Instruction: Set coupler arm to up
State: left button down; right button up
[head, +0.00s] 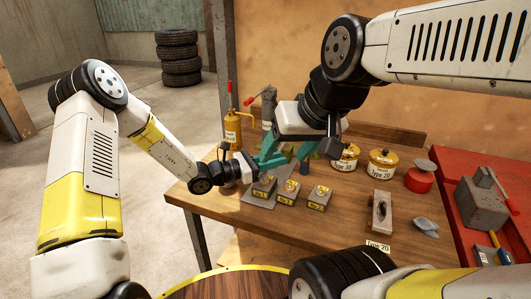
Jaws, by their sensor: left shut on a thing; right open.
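My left gripper (254,166) is low beside those blocks, close to the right gripper's fingers. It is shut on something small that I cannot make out.
A yellow can (232,128) with a red-tipped spout stands behind the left gripper. Labelled yellow pots (382,164), a red-topped tin (420,177) and a grey slotted block (380,210) stand to the right. The wooden table's (335,225) front middle is clear. Stacked tyres (178,58) stand far back.

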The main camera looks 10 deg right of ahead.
pick_arm(q)
jog(key=w+d+r+n+y, duration=0.1)
jog(key=w+r, duration=0.3)
jog(key=r, duration=0.4)
jog(key=shift+d+r+n+y, duration=0.3)
jog(key=shift+d+n+y, duration=0.15)
jog(key=shift+d, duration=0.25)
jog(key=shift+w, duration=0.1)
jog(key=c, duration=1.3)
grip_release()
jog(key=shift+w+f, duration=0.1)
jog(key=shift+c, duration=0.2)
jog(key=shift+o, duration=0.2)
jog(key=shift+d+g, duration=0.1)
jog(key=shift+g, duration=0.2)
